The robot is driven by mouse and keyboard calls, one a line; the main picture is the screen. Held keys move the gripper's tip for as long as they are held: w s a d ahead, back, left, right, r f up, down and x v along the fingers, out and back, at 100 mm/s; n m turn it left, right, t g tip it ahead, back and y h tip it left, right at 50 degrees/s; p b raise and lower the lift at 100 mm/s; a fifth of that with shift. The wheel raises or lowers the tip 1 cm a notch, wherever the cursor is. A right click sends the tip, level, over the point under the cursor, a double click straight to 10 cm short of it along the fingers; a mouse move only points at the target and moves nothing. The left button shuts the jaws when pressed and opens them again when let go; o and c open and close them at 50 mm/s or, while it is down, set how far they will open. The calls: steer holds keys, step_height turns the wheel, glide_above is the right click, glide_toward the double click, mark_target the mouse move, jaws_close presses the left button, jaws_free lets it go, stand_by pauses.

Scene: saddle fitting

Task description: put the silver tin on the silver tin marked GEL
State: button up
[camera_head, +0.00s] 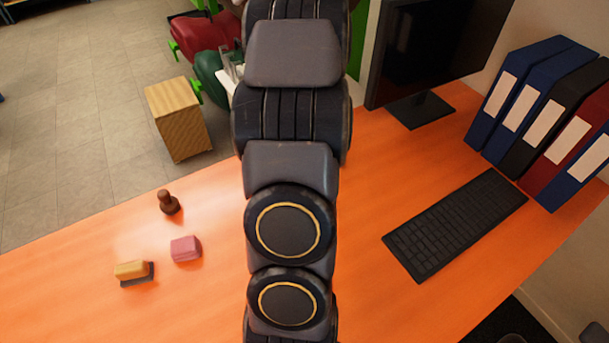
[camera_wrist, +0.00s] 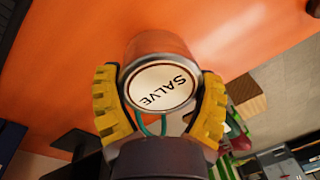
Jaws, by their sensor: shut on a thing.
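A silver tin (camera_wrist: 160,45) with a round cream lid lettered SALVE is in the wrist view. Its shiny side reflects the orange of the desk. My gripper (camera_wrist: 159,72) has its yellow ribbed fingers on either side of the tin and is shut on it. In the head view my arm fills the middle and hides the gripper, the held tin and part of the desk. No tin marked GEL shows in either view.
The orange desk (camera_head: 65,270) holds a brown stamp (camera_head: 168,203), a pink block (camera_head: 186,249) and a yellow block (camera_head: 131,269) on a dark base at left. A keyboard (camera_head: 455,222), a monitor (camera_head: 430,50) and several binders (camera_head: 525,95) stand at right. Bare desk shows between.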

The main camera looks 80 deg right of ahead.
steer(key=d+f, duration=0.2)
steer(key=f, duration=0.1)
steer(key=w+d+f, duration=0.1)
steer(key=d+f, duration=0.2)
steer(key=shift+w+d, duration=0.1)
steer(key=shift+d, duration=0.15)
steer(key=shift+d+f, duration=0.1)
steer(key=shift+f, duration=1.6)
steer(key=shift+f, duration=0.1)
steer(key=o, duration=1.1)
